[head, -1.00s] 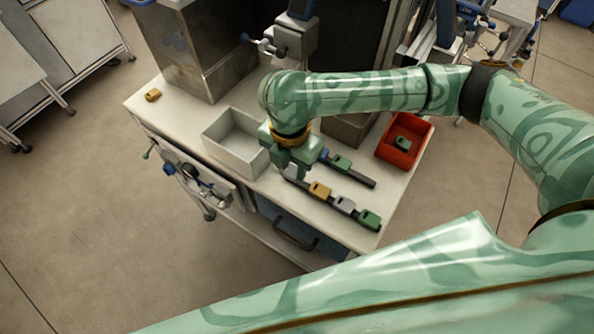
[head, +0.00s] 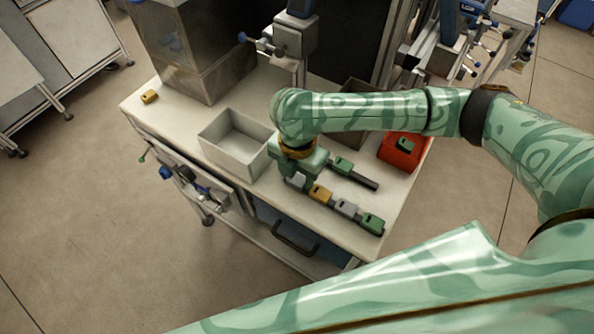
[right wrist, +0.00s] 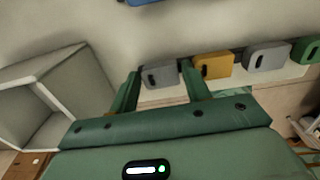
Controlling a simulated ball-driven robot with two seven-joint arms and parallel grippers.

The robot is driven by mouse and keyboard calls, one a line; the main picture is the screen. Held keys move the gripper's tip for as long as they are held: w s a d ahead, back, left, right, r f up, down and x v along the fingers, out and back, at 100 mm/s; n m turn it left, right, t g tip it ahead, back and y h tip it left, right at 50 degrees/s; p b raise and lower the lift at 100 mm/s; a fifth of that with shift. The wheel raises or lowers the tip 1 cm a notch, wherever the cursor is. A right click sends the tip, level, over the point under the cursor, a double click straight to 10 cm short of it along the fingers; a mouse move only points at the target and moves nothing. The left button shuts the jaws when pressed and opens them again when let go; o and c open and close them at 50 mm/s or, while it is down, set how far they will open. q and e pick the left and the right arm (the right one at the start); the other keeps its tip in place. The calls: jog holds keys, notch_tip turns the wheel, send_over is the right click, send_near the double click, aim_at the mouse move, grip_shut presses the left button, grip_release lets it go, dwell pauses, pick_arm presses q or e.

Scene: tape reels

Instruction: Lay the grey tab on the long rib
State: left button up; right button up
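The long rib (head: 333,202) lies along the front of the table and carries a row of tabs: a yellow tab (head: 319,194), a grey tab (head: 345,208) and a green tab (head: 371,224). Another grey tab (head: 297,180) is at the left end of this row, in line with the others and partly under my right gripper (head: 291,174). In the right wrist view, this grey tab (right wrist: 160,75) sits between the fingertips of my right gripper (right wrist: 160,80), with narrow gaps on both sides. My left gripper is not in view.
A shorter rib (head: 366,181) with a green tab (head: 341,165) lies behind. A white bin (head: 215,150) stands left of the gripper, a red bin (head: 391,156) at right. A yellow tab (head: 149,96) lies at the far left.

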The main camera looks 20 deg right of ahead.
aim_at(297, 178)
notch_tip(297, 178, up, 12)
jog(key=p, duration=0.4)
jog(key=shift+r, duration=0.15)
